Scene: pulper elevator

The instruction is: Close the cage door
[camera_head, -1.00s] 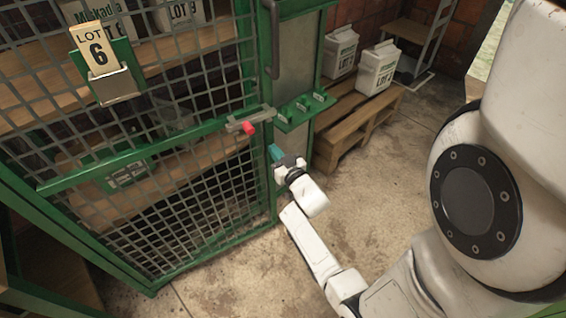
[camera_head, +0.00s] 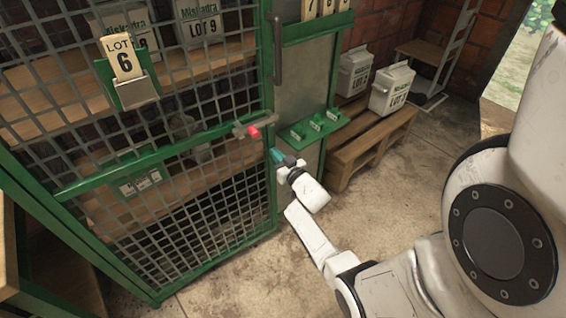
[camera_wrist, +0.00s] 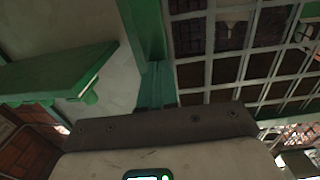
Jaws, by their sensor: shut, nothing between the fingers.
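The cage door (camera_head: 190,140) is a green frame filled with grey wire mesh, at the left and centre of the head view. It has a grey vertical handle (camera_head: 277,48) and a latch with a red knob (camera_head: 253,132) at its right edge. The door edge is close to the grey panel beside it; I cannot tell whether it is fully closed. My gripper (camera_head: 277,155) is shut and empty, its teal fingers by the door's right edge, below the latch. In the wrist view the fingers (camera_wrist: 157,88) point at a green post (camera_wrist: 146,35); contact is unclear.
A small green shelf (camera_head: 313,128) sticks out of the panel, right of my gripper. White lot containers (camera_head: 391,90) stand on a wooden pallet (camera_head: 372,150) at the right. A LOT 6 card holder (camera_head: 128,78) hangs on the mesh. Concrete floor (camera_head: 250,285) is clear in front.

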